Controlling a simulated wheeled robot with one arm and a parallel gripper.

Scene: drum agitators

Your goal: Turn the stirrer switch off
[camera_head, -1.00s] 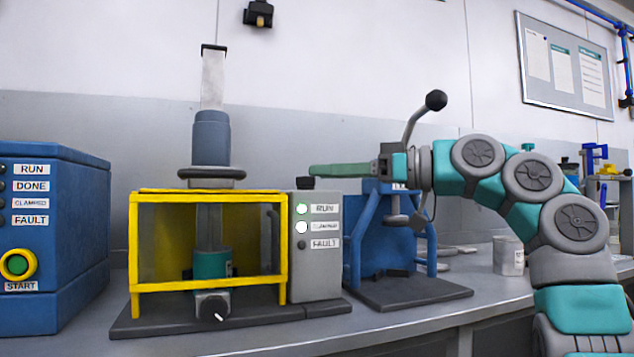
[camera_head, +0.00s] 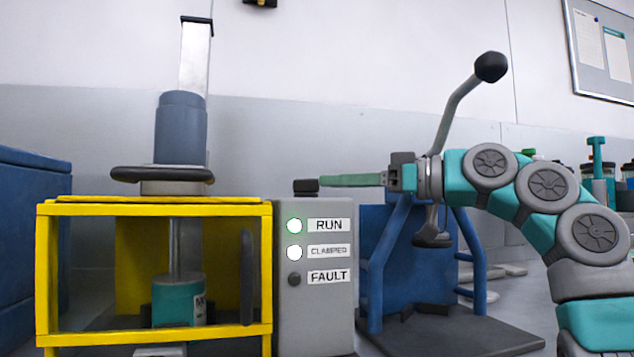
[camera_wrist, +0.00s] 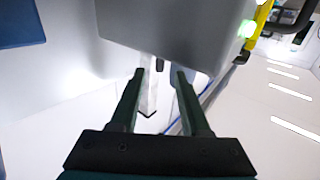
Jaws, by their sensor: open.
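A grey control box (camera_head: 315,265) stands right of the yellow guard frame (camera_head: 155,209). Its RUN lamp (camera_head: 294,226) glows green and its CLAMPED lamp (camera_head: 294,252) glows white; the FAULT lamp is dark. A black block (camera_head: 306,187), possibly the stirrer switch, sits on top of the box. My gripper (camera_head: 322,182) points left, its fingertips close beside this block in the head view; I cannot tell whether they touch. In the wrist view my gripper (camera_wrist: 159,74) is open, nothing held, with the grey box (camera_wrist: 165,35) just beyond the tips.
Inside the frame is a teal container (camera_head: 178,300) under a shaft, with a blue-grey cylinder (camera_head: 181,128) above. A blue stand (camera_head: 400,265) with a tall black-knobbed lever (camera_head: 490,67) stands behind my arm. A blue cabinet (camera_head: 30,240) is at the far left.

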